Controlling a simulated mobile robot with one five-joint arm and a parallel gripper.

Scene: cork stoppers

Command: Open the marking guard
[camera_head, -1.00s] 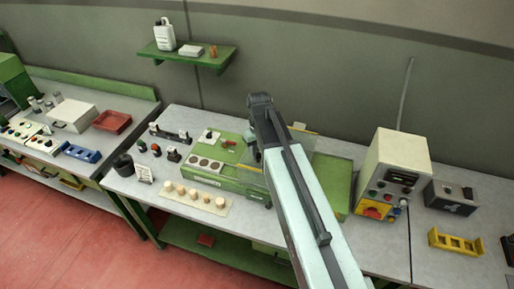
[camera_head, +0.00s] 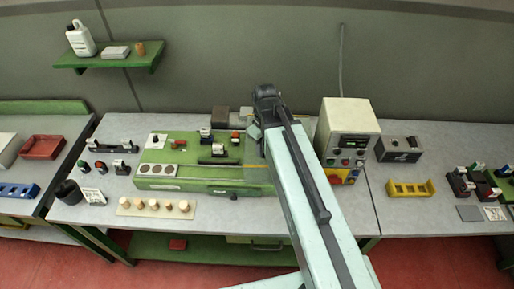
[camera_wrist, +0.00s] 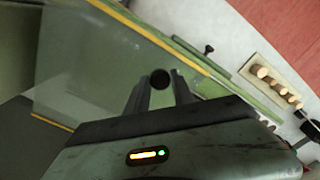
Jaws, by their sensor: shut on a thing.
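The marking guard (camera_wrist: 105,75) is a clear panel with a yellow edge strip. It fills much of the left and middle of the wrist view. My gripper (camera_wrist: 160,82) is shut on a dark round knob (camera_wrist: 160,78) in front of the panel, which looks like the guard's handle. The green marking machine (camera_head: 205,174) stands on the grey bench in the head view. My arm crosses in front of its right end and hides most of the guard and the gripper there.
A board of cork stoppers (camera_head: 136,208) lies in front of the machine; it also shows in the wrist view (camera_wrist: 250,70). A cream control box (camera_head: 346,117) stands right of my arm, with a yellow rack (camera_head: 411,190) farther right. A green shelf (camera_head: 112,62) hangs on the wall.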

